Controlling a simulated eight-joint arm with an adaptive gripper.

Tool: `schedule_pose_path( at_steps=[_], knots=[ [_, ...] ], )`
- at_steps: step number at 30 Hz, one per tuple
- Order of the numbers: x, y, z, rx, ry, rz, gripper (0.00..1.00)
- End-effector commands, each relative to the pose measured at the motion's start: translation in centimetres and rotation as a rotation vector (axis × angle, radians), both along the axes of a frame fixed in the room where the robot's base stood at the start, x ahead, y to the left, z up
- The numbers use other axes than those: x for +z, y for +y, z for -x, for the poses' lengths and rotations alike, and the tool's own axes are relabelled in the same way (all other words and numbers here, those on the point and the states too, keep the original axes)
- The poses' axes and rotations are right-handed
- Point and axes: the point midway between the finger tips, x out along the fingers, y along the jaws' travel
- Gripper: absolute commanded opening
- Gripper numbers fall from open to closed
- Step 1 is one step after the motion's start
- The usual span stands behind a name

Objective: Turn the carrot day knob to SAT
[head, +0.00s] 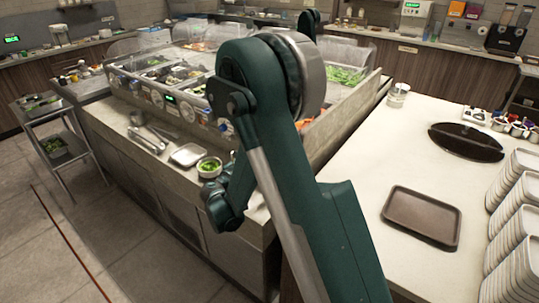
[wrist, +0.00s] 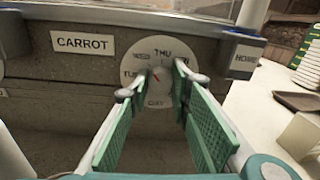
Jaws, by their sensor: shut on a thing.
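The carrot day knob's dial (wrist: 140,68) is a pale round plate on the grey counter front in the wrist view. WED, THU and TUE can be read around its upper and left side, and DAY below. My gripper (wrist: 156,82) has its two green-padded fingers on either side of the dial's centre, shut on the knob. A small red mark shows between the fingertips; which label it points at cannot be told. The right finger covers part of the dial's right side, and SAT cannot be read. In the head view my arm hides the gripper and this knob.
A CARROT sign (wrist: 84,43) is left of the dial, and another sign (wrist: 246,56) is to its right. In the head view, a bowl of greens (head: 209,167) and a small tray (head: 187,155) sit on the ledge. A brown tray (head: 421,216) lies on the right counter.

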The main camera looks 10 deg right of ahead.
Motion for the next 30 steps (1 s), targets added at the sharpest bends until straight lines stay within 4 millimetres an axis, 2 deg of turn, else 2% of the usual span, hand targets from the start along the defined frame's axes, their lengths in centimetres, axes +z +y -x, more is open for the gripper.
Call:
schedule_pose_path(
  at_steps=[30],
  knots=[
    [-0.05,-0.13,0.24,0.000,-0.631,-0.634,0.09]
  ],
)
